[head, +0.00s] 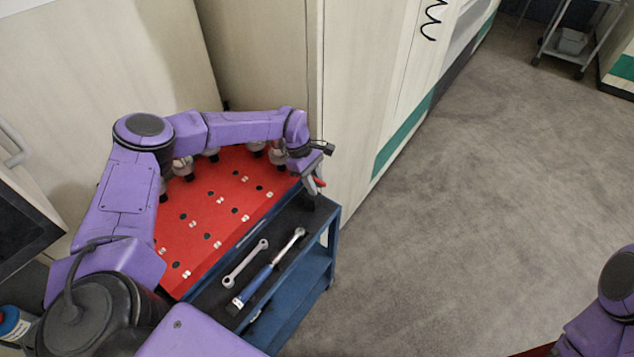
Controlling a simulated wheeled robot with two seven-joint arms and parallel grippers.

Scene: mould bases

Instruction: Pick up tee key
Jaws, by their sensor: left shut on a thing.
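My left gripper (314,183) is at the far right corner of the blue trolley, above the black mat. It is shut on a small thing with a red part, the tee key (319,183). The fingers hide most of the key, so its full shape cannot be made out. My right gripper is out of view; only part of my right arm shows at the lower right.
A blue trolley (328,250) has a red board (205,225) with holes. On its black mat lie a grey spanner (244,265) and a blue-handled ratchet tool (258,282). Pale cabinets (355,100) stand close behind.

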